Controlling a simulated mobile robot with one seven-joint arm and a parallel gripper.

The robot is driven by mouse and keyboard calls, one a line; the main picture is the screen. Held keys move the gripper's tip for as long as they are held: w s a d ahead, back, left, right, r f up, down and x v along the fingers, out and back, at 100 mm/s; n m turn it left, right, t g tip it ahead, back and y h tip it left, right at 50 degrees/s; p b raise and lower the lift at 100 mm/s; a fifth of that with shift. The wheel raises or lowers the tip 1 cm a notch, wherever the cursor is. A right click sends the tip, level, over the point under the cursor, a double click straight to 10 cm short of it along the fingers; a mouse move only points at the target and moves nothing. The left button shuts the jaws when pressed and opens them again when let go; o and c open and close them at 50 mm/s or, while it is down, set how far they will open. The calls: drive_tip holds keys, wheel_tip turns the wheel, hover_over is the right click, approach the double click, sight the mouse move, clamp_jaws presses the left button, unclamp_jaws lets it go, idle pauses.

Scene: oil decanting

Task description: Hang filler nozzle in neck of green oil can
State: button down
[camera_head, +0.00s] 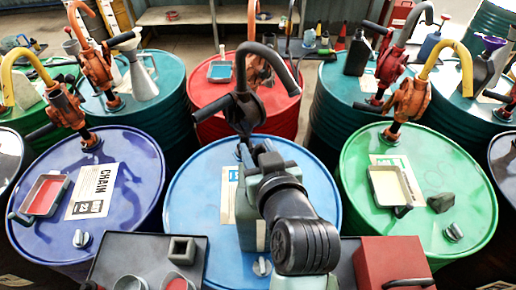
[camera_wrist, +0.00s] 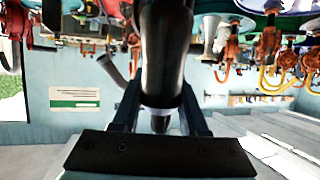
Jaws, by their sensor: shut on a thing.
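My gripper (camera_wrist: 160,100) is shut on a dark, thick tubular thing (camera_wrist: 162,45), seen close up in the wrist view. It looks like the filler nozzle, but I cannot see its full shape. In the head view my own arm hides the gripper and what it holds. A grey-green body (camera_head: 249,222), perhaps the green oil can, stands on the middle blue drum (camera_head: 195,205), partly behind my arm. Its neck is not clearly visible, so I cannot tell whether the nozzle touches it.
A dark pump (camera_head: 240,108) with a curved spout rises behind my arm. A purple-blue drum (camera_head: 125,190) is at left and a green drum (camera_head: 400,225) at right, both with pumps and trays. A dark bench top (camera_head: 130,248) and a red box (camera_head: 392,262) lie in front.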

drive_tip(key=shift+r+p, duration=0.5)
drive_tip(key=shift+r, duration=0.25)
drive_tip(key=shift+f, duration=0.25)
idle(1.4)
drive_tip(key=shift+f+b, duration=0.3)
drive_tip(key=shift+f, duration=0.05)
drive_tip(key=shift+f+b, duration=1.4)
drive_tip(key=shift+f, duration=0.35)
drive_tip(key=shift+c, duration=1.8)
unclamp_jaws()
drive_tip(key=shift+s, duration=0.15)
